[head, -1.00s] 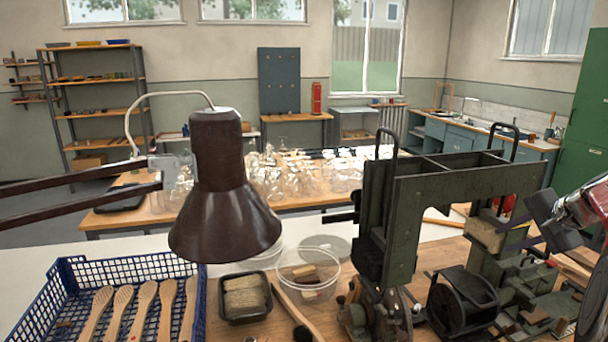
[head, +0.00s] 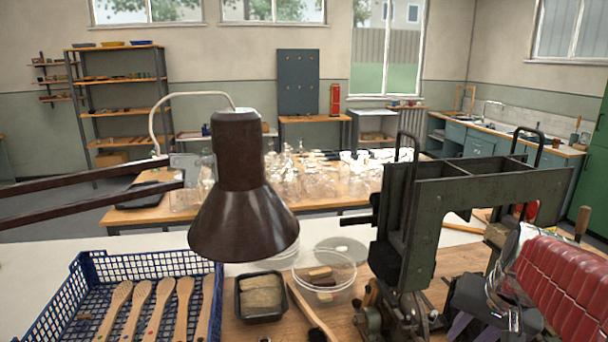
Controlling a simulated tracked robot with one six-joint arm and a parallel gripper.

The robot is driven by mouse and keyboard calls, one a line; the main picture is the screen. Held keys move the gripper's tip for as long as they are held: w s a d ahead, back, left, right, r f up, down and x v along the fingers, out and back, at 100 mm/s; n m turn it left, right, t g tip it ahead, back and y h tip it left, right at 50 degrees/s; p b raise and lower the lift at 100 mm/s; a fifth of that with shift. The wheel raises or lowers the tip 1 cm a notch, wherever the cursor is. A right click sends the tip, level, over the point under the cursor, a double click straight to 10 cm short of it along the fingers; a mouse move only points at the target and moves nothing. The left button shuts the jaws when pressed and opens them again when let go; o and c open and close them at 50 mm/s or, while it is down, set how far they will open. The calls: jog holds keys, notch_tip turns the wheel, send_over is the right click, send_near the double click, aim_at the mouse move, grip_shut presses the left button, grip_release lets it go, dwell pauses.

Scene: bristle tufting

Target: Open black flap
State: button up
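The dark green tufting machine (head: 470,190) stands upright on the wooden bench at the right. My gripper (head: 472,330) is low in front of its right half, pointing down, with two dark purplish fingers that look spread apart and nothing seen between them. The fingertips are close to the bottom edge of the picture. My red ribbed arm (head: 570,290) covers the machine's lower right side. I cannot make out the black flap; the black parts low on the machine are largely hidden behind my gripper and arm.
A brown lamp shade (head: 240,205) hangs at centre left. A blue crate (head: 75,285) with several wooden brush handles, a black tray of bristles (head: 261,312) and a clear tub (head: 325,290) stand on the bench. Glassware fills the table behind.

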jog(key=s+a+n+t, duration=0.1)
jog(key=s+a+n, duration=0.2)
jog(key=s+a, duration=0.2)
jog(key=s+a+n, duration=0.4)
jog(key=s+a, duration=0.1)
jog(key=a, duration=0.6)
jog(key=shift+s+a+r+t, duration=0.3)
jog(key=shift+s+r+t, duration=0.05)
jog(key=shift+s+t, duration=0.05)
